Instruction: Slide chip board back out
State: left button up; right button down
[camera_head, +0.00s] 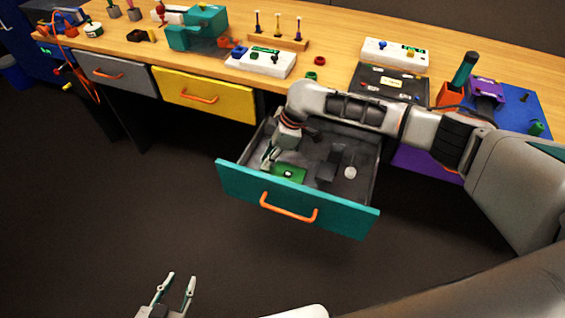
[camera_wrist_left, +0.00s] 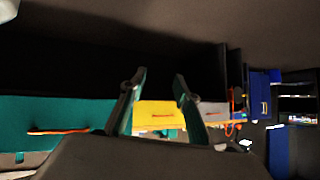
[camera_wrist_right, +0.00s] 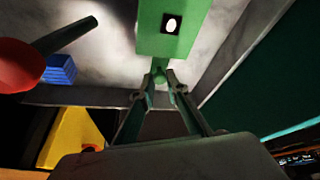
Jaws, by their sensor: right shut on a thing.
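The green chip board (camera_head: 289,174), with a dark chip bearing a white spot, lies in the open teal-fronted drawer (camera_head: 300,200), near its front left. My right gripper (camera_head: 268,158) reaches down into the drawer beside the board. In the right wrist view its fingers (camera_wrist_right: 160,85) are shut on a narrow green tab at the end of the chip board (camera_wrist_right: 172,35). My left gripper (camera_head: 178,285) is open and empty, low over the floor in front of the desk; its spread fingers also show in the left wrist view (camera_wrist_left: 160,95).
A dark piece (camera_head: 333,160) and a pale round piece (camera_head: 350,172) are also in the drawer. The yellow drawer (camera_head: 205,95) and grey drawer (camera_head: 118,74) are shut. The desk top (camera_head: 335,40) holds several items. The floor before the drawer is clear.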

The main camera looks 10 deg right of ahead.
aim_at(281, 167)
jog(key=shift+a, duration=0.25)
jog(key=c, duration=2.2)
grip_release()
jog(key=shift+o, duration=1.1)
jog(key=shift+w+a, duration=0.1)
jog(key=shift+r, duration=0.1)
pick_arm(q)
jog(key=shift+w+r, duration=0.2)
jog(key=shift+w, duration=0.05)
pick_arm(e)
jog(key=w+v, duration=0.1)
jog(key=v, duration=1)
jog(key=shift+s+d+r, duration=0.25)
jog(key=shift+s+r, duration=0.1)
jog(key=shift+s, duration=0.15)
